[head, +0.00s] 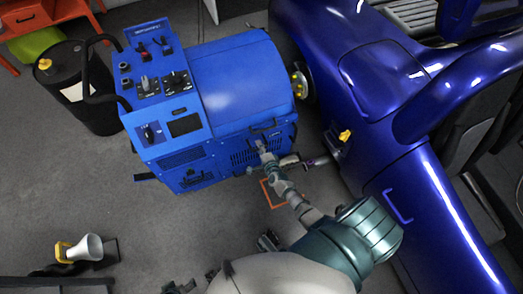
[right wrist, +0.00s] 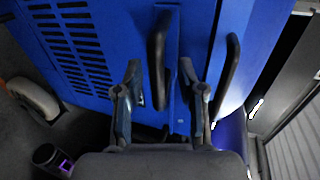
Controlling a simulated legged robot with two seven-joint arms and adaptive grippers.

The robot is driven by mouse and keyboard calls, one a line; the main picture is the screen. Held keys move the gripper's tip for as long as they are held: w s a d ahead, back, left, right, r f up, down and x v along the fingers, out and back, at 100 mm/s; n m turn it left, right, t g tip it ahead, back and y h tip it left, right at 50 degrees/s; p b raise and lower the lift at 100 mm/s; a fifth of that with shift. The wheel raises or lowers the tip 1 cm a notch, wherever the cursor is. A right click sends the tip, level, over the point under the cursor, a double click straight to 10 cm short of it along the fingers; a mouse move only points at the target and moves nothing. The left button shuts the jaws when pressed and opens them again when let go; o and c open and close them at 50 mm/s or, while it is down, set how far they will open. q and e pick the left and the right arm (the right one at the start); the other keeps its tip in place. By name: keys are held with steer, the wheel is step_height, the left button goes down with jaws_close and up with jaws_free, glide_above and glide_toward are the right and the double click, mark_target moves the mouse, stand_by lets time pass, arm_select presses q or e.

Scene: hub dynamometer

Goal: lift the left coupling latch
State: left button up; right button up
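The blue dynamometer (head: 235,75) stands left of the dark blue vehicle (head: 400,95). My right arm reaches up to its side panel. My right gripper (head: 262,150) is small there and partly merges with the panel. In the right wrist view my right gripper (right wrist: 160,75) is open, its two fingers apart. An upright black handle (right wrist: 158,55) on the blue panel shows between the fingers, with a gap on each side. A second black handle (right wrist: 229,75) is to the right of the fingers. I cannot tell which part is the left coupling latch. I cannot make out my left gripper.
A hub fitting (head: 299,83) lies between dynamometer and vehicle. A yellow part (head: 345,135) is by the vehicle's side. A black drum (head: 75,85) stands at the left. A caster wheel (right wrist: 35,98) shows at the lower left of the wrist view.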

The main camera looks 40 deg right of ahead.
steer(key=v, duration=1.1)
steer(key=shift+s+a, duration=0.2)
steer(key=shift+s, duration=0.15)
